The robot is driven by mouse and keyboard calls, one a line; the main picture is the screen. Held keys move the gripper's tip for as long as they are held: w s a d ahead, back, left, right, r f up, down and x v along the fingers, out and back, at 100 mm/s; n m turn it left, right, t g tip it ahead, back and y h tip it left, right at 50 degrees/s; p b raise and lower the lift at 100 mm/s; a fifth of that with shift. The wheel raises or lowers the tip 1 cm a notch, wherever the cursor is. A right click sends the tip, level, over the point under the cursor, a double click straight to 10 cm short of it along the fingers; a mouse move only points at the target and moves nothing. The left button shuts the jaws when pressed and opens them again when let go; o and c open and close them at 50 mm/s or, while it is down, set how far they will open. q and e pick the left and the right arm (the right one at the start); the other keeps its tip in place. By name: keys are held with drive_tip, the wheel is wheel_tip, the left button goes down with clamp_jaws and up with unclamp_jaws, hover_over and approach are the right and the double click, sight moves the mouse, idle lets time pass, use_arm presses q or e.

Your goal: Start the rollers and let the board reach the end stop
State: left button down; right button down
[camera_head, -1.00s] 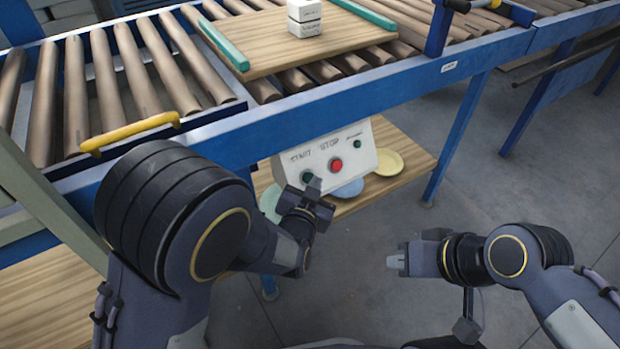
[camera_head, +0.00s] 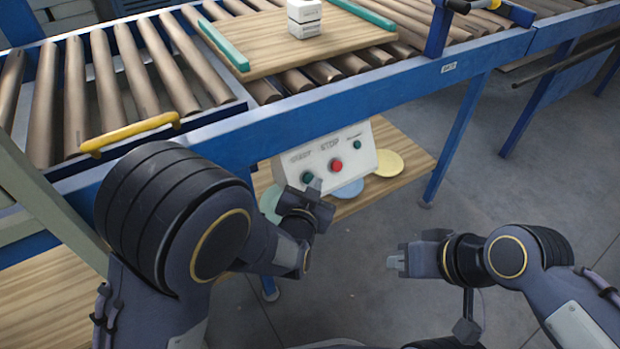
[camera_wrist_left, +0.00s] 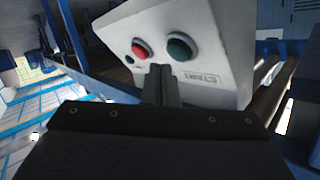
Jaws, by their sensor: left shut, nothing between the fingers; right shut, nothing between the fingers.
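The wooden board (camera_head: 270,55) lies on the brown rollers (camera_head: 118,85) of the conveyor, with teal strips along its edges and white blocks (camera_head: 305,18) stacked on it. The white control box (camera_head: 352,152) below the conveyor's blue rail has a green START button (camera_head: 307,177), a red STOP button (camera_head: 336,165) and a smaller green button (camera_head: 357,145). My left gripper (camera_head: 315,186) is shut and empty, close in front of START. In the left wrist view its fingertips (camera_wrist_left: 160,70) are just beside START (camera_wrist_left: 180,48); contact cannot be told. My right gripper (camera_head: 393,262) is shut and empty over the floor.
A yellow handle (camera_head: 130,132) sits on the conveyor's near side. A blue post (camera_head: 438,28) stands right of the board. Coloured plates, one yellow (camera_head: 388,164) and one blue (camera_head: 348,189), lie on the wooden lower shelf (camera_head: 415,160). Grey floor is open at the right.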

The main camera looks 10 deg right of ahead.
idle(0.7)
use_arm(q)
drive_tip(key=shift+w+a+f+b, duration=0.1)
drive_tip(key=shift+w+f+b, duration=0.1)
drive_tip(key=shift+w+b, duration=0.2)
